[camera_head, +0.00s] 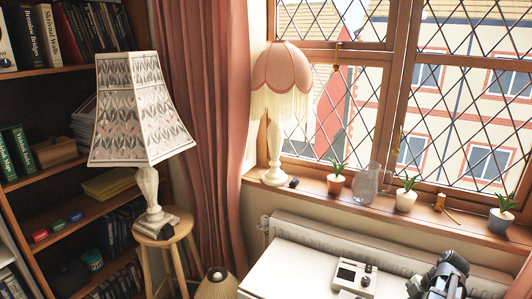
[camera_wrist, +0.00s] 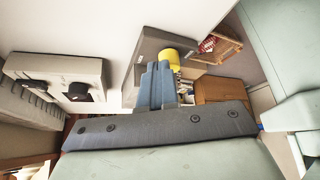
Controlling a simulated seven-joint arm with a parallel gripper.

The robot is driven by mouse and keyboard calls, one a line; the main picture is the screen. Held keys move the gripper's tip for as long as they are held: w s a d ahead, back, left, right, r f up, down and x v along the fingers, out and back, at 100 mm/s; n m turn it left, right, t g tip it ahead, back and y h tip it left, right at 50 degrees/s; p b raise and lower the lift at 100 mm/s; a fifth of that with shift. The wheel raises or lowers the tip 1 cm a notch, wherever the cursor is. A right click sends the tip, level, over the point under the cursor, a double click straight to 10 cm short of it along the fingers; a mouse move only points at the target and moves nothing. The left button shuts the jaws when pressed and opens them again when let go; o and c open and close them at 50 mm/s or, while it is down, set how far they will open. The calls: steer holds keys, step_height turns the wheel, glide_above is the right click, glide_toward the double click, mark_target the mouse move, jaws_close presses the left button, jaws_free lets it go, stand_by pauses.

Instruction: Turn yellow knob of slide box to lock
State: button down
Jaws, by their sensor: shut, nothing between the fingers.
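In the wrist view a yellow round knob (camera_wrist: 173,57) sits at the right part of a dark grey box (camera_wrist: 150,47), which I take to be the slide box. My gripper (camera_wrist: 157,67) is shut and empty, its two blue-grey fingers side by side. The fingertips lie over the box in the picture, just left of the knob and partly covering its lower left. Whether they touch the knob I cannot tell. In the head view a dark part of my arm stands at the lower right; the slide box and knob cannot be made out there.
A pale device with a dark knob (camera_wrist: 62,80) stands left of the slide box in the wrist view. It also shows on the white tabletop in the head view (camera_head: 352,276). A wooden cabinet (camera_wrist: 220,90) is at the right. Potted plants (camera_head: 405,199) line the windowsill.

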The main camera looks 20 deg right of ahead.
steer(key=shift+f, duration=1)
steer(key=shift+s+a, duration=0.1)
steer(key=shift+a, duration=0.5)
stand_by(0.6)
steer(key=shift+s+a, duration=0.15)
steer(key=shift+s, duration=0.45)
stand_by(0.7)
stand_by(0.4)
steer(key=shift+s+d+r, duration=0.1)
steer(key=shift+s+d, duration=0.1)
steer(key=shift+d, duration=0.15)
steer(key=shift+r, duration=2.9)
